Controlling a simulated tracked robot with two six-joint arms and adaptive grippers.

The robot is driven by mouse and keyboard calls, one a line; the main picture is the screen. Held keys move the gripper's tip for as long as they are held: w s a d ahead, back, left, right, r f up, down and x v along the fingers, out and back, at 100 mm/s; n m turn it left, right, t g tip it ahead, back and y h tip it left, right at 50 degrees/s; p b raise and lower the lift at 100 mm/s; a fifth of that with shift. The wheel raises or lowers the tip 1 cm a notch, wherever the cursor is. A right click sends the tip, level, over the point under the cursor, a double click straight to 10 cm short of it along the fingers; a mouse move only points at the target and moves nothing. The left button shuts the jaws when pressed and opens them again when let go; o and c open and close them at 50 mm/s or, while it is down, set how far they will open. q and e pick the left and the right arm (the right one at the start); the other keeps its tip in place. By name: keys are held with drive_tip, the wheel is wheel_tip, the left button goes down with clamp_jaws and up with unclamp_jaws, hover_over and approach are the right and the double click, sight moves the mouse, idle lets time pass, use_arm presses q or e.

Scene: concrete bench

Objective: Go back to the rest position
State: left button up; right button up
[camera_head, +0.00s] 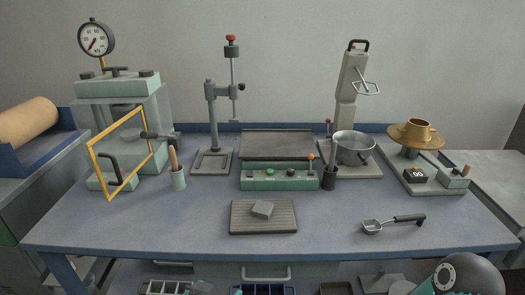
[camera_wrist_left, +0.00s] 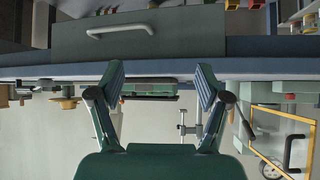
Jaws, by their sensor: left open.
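My left gripper (camera_wrist_left: 160,85) shows in the left wrist view with its two fingers spread wide apart. Nothing is between the fingers. The wrist picture is upside down, with the bench's front edge and a drawer handle (camera_wrist_left: 120,30) beyond the fingertips.
The blue bench (camera_head: 180,225) carries a ribbed plate (camera_head: 240,222) with a grey block (camera_head: 263,209), a scoop (camera_head: 390,224), a metal bowl (camera_head: 354,147), a green button box (camera_head: 279,177) and a yellow-framed guard (camera_head: 96,172). The bench's front left is clear.

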use_arm(q)
drive_tip(key=s+a+f+g, duration=0.1)
drive_tip(key=a+f+g, duration=0.1)
drive_tip(key=f, duration=0.5)
drive_tip(key=s+a+f+g+y, duration=0.1)
drive_tip(key=s+a+f, duration=0.15)
drive_tip(key=f, duration=0.45)
drive_tip(key=s+a+f+g, duration=0.1)
drive_tip(key=a+f+g, duration=0.1)
drive_tip(key=f, duration=0.5)
drive_tip(key=s+d+f+n+g+h, duration=0.3)
drive_tip(key=s+f+g, duration=0.1)
drive_tip(key=s+f, duration=0.55)
wheel_tip(320, 180, up, 13)
drive_tip(key=n+p, duration=0.1)
drive_tip(key=p, duration=1.2)
drive_tip(key=shift+w+d+r+n, duration=0.2)
drive_tip(key=shift+w+d+n, duration=0.1)
drive_tip(key=shift+w+d, duration=0.05)
